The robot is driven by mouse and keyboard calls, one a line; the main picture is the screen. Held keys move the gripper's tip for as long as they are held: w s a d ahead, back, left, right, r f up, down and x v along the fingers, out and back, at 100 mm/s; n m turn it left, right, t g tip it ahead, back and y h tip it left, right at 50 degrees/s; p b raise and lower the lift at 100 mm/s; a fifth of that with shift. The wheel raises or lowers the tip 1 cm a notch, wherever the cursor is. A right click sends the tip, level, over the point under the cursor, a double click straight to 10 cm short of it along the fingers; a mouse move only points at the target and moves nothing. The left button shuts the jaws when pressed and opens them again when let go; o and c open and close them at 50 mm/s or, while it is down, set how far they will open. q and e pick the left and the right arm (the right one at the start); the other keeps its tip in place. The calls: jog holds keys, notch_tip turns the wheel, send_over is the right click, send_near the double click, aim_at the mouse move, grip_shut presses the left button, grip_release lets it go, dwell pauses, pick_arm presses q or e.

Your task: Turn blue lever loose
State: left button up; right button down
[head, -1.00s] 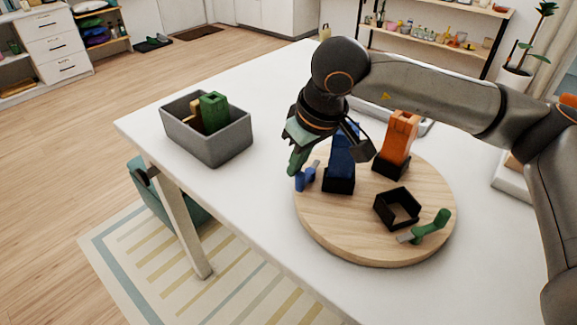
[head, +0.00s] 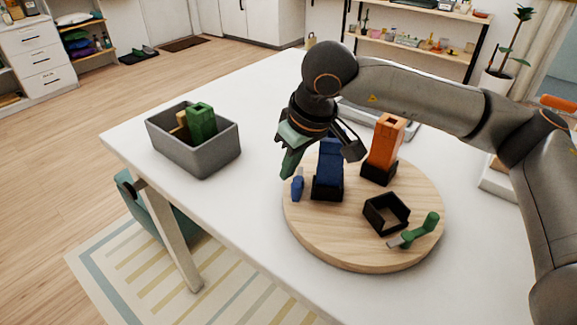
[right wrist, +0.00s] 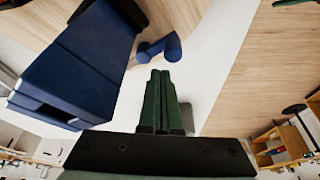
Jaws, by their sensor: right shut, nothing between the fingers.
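The blue lever (head: 297,188) is at the left edge of the round wooden board (head: 365,250), beside a blue block (head: 329,172) standing in a black socket. My right gripper (head: 286,174) is shut and empty, pointing down just above and left of the lever. In the right wrist view the closed green fingertips (right wrist: 160,78) are just short of the lever's rounded knob (right wrist: 172,47). I cannot tell whether they touch. The blue block (right wrist: 80,60) fills the left of that view. My left gripper is not in view.
An orange block (head: 385,142) stands in a black socket behind. An empty black socket (head: 386,226) and a green lever (head: 425,230) are at the front right. A grey bin (head: 205,160) holds a green block (head: 201,122) and a tan piece. White table is clear between bin and board.

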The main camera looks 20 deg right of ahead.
jog(key=v, duration=1.2)
jog(key=shift+r+p, duration=0.3)
jog(key=shift+d, duration=0.1)
